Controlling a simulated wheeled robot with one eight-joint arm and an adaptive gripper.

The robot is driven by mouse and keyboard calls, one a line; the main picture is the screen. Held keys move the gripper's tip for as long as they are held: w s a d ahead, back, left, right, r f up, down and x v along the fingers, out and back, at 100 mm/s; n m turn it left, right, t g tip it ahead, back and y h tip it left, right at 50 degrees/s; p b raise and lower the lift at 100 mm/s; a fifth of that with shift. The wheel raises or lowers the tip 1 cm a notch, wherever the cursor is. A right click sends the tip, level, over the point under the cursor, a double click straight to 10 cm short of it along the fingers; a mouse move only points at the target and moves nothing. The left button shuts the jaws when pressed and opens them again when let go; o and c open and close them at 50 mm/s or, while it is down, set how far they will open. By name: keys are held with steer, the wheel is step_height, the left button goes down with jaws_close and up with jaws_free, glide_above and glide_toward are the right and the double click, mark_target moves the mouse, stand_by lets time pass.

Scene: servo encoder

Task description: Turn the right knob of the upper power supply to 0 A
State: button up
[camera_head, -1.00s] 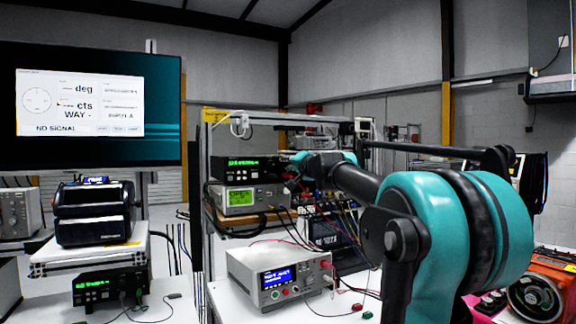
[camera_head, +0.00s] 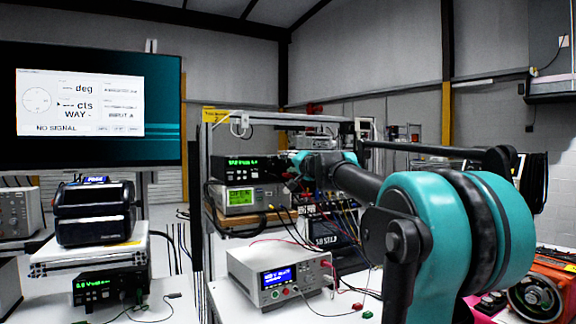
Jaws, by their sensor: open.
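The upper power supply (camera_head: 232,163) is a black box with a green lit display, stacked on a grey instrument (camera_head: 235,201) with a green screen, left of centre. The digits on its display are too small to read. Its right end, where the right knob would be, is covered by my wrist and gripper, so I cannot see the knob or its setting. My gripper (camera_head: 293,164) is at the right end of that front panel, small and dark with teal parts. It is open. I cannot tell whether its fingers touch the knob.
A white bench instrument (camera_head: 245,272) with a blue screen stands below on the white bench, with red and black leads. Cables hang below my wrist. Another black unit (camera_head: 88,289) with a green display is at lower left. A large monitor (camera_head: 155,100) reads "NO SIGNAL".

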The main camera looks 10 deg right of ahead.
steer(key=v, duration=1.2)
